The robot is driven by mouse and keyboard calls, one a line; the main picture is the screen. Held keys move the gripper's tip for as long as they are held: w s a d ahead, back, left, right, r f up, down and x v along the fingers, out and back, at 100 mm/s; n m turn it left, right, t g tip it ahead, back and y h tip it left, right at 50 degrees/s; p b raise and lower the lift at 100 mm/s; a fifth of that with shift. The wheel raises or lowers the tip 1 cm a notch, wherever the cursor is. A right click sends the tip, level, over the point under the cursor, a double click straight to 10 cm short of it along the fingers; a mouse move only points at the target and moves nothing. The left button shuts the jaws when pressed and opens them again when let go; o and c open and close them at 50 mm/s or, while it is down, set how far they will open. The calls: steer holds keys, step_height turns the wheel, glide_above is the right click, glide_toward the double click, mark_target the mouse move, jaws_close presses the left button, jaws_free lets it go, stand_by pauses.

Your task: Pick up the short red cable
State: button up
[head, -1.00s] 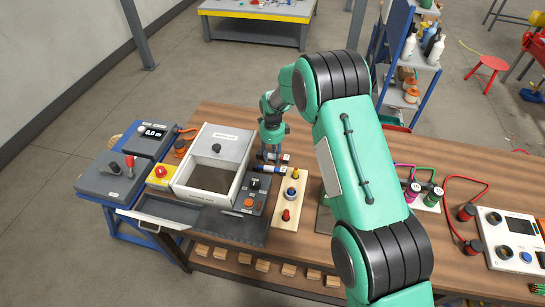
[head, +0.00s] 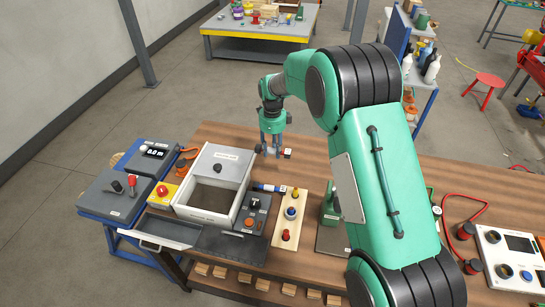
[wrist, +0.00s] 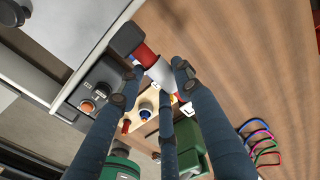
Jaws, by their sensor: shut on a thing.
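The short red cable (wrist: 146,55) shows in the wrist view between my fingertips, with a dark end at upper left, red parts and a pale middle. My gripper (wrist: 160,72) is shut on it, and the fingers hide part of it. The cable appears held clear of the bench top.
A white open box (head: 211,198) stands left of my gripper. A dark control panel (head: 253,214) and a pale board with coloured buttons (head: 290,219) are in front. A green device (head: 332,205) stands to the right. The bench behind the blue piece is fairly clear.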

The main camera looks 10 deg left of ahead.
steer(key=shift+r, duration=0.75)
steer(key=shift+a, duration=0.1)
steer(key=shift+s+a, duration=0.2)
steer(key=shift+a, duration=0.05)
steer(key=s+a+r+p, duration=0.1)
steer(key=s+a+p, duration=0.7)
steer(key=s+a, duration=1.2)
steer(key=shift+s+r, duration=0.15)
step_height(320, 180, down, 8)
steer(key=b, duration=0.3)
